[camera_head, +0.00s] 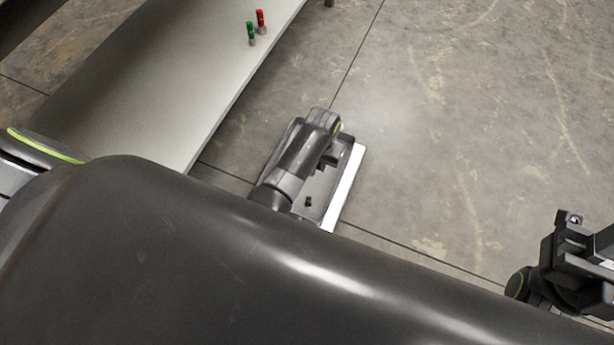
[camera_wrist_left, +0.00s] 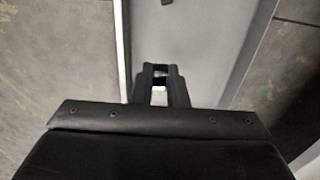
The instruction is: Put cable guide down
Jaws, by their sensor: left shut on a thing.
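A grey, shallow, channel-like piece with a bright edge (camera_head: 346,186), which looks to be the cable guide, is under my left gripper (camera_head: 328,158) in the head view. My arm hides part of it. In the left wrist view my left gripper (camera_wrist_left: 160,80) is in front of the grey channel (camera_wrist_left: 200,42), between its two raised sides. Its fingers are close together, shut on part of the piece; the exact grip is hard to see. What looks like my right gripper (camera_head: 572,240) is at the right edge of the head view, apart from the piece; its jaws are unclear.
A light grey tabletop (camera_head: 165,75) lies at the upper left, to the left of the piece. A green bottle-like item (camera_head: 250,33) and a red one (camera_head: 261,20) stand near its right edge. Open concrete floor (camera_head: 470,120) fills the right side.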

